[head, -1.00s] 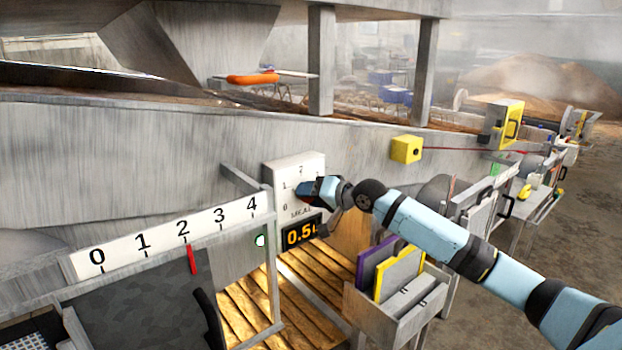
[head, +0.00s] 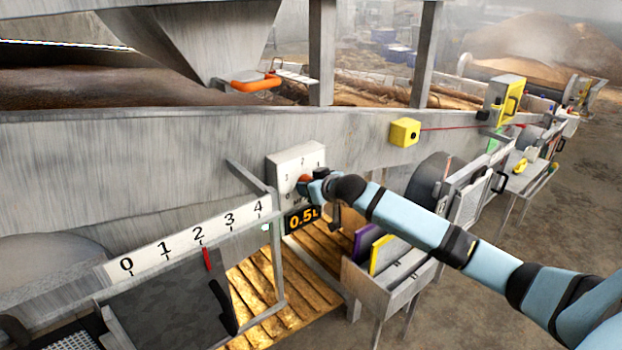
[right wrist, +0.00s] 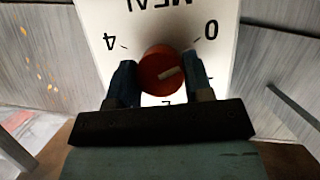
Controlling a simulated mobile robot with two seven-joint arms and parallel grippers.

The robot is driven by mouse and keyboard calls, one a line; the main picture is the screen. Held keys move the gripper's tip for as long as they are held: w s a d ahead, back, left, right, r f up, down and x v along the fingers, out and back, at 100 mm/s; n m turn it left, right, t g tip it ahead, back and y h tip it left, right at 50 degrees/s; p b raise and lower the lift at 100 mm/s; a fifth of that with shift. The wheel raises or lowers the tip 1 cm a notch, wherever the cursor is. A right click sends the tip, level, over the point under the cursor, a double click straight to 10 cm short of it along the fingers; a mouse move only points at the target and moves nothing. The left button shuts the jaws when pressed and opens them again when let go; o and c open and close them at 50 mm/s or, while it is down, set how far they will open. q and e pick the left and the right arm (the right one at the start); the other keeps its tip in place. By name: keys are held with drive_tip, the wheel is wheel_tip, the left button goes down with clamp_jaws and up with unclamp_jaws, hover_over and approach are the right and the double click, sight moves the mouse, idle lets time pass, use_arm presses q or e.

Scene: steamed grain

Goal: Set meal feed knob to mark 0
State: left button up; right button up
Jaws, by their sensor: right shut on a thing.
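The meal feed knob (right wrist: 160,63) is round and red with a pale pointer line. It sits on a white dial panel (head: 288,162); in the right wrist view the panel shows upside down, with 0 at right and 4 at left. The pointer line aims right and slightly up there, below the 0 mark's direction. My right gripper (right wrist: 160,72) is shut on the knob, one dark finger on each side. In the head view my right gripper (head: 312,184) reaches the panel and mostly covers the knob.
An orange display (head: 301,220) under the panel reads about 0.5. A white scale (head: 183,241) marked 0 to 4 with a red pointer (head: 208,259) stands at left. A yellow box (head: 405,132) is on the trough wall. A rack (head: 385,285) holds purple and yellow boards below my arm.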

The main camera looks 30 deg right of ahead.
drive_tip(key=shift+n+h+p, duration=0.3)
drive_tip(key=shift+n+h, duration=0.1)
idle(0.4)
drive_tip(key=o, duration=0.9)
drive_tip(key=b+v, duration=0.2)
drive_tip(key=v, duration=1.2)
